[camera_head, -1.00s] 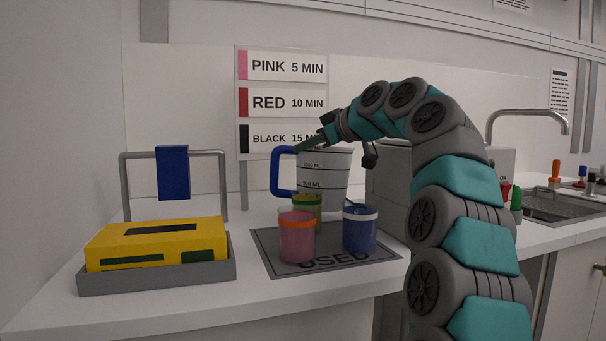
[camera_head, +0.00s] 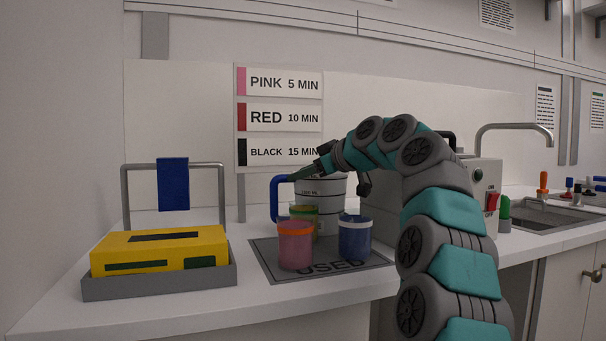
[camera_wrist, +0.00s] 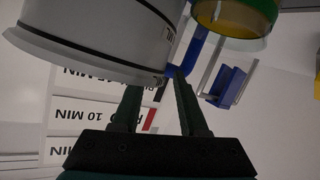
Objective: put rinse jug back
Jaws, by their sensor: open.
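The rinse jug (camera_head: 322,188), white with black level marks and a blue handle (camera_head: 278,200), is upright behind the used jars. Its base is mostly hidden by them. In the wrist view the jug (camera_wrist: 90,35) fills the upper left, with its blue handle (camera_wrist: 186,58) at the fingertips. My gripper (camera_head: 297,176) is at the top of the handle, coming from the right. In the wrist view its two fingers (camera_wrist: 156,82) are spread apart. Whether they still touch the handle is unclear.
A pink jar (camera_head: 295,247), a blue jar (camera_head: 355,240) and a yellow-green jar (camera_wrist: 236,14) crowd the front of the jug on the grey USED mat (camera_head: 270,262). A yellow box sits in a grey tray (camera_head: 160,288) at left. A grey machine (camera_head: 485,180) stands at right.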

